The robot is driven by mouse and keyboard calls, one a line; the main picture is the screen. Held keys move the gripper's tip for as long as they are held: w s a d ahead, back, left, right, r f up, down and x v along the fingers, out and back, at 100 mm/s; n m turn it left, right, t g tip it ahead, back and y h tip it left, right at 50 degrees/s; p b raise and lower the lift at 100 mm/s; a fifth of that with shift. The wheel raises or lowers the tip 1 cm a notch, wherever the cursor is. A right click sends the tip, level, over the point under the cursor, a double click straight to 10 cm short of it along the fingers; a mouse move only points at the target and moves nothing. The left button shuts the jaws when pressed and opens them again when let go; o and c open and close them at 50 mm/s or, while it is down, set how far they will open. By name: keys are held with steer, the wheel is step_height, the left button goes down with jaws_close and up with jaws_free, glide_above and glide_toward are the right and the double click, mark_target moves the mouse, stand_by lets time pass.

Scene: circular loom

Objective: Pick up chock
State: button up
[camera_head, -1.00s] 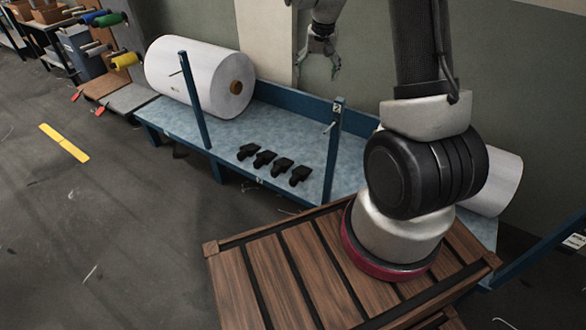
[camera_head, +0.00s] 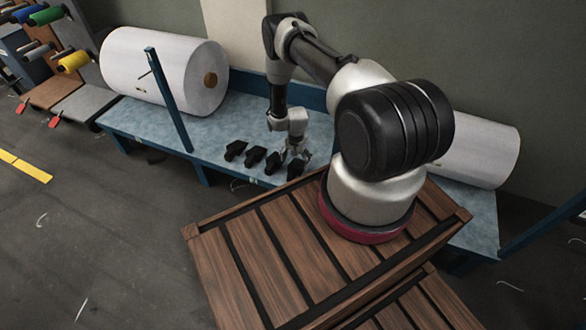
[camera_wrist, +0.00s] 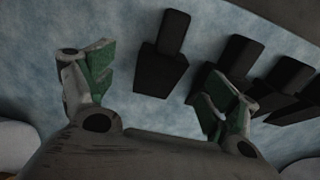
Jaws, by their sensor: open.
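Several black chocks stand in a row on the blue bench; the leftmost chock (camera_head: 235,150), a second chock (camera_head: 254,156) and a third chock (camera_head: 273,162) show in the head view. The rightmost chock (camera_head: 295,167) is partly hidden by my gripper (camera_head: 293,152), which is over the right end of the row. In the wrist view my gripper (camera_wrist: 156,95) is open, its green-padded fingers wide apart. One chock (camera_wrist: 162,60) lies between and beyond the fingers. Another chock (camera_wrist: 235,65) sits close to the right finger. No chock is held.
The blue bench (camera_head: 150,122) has a large white roll (camera_head: 160,70) at its left and another white roll (camera_head: 480,150) at its right. A thin blue post (camera_head: 168,98) rises from its front edge. Wooden slatted crate tops (camera_head: 250,265) lie in front.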

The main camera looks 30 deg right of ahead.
mark_target(295, 167)
steer(key=f, duration=0.6)
steer(key=shift+w+a+f, duration=0.15)
steer(key=shift+w+f, duration=0.05)
steer(key=c, duration=1.4)
steer(key=shift+r, duration=0.15)
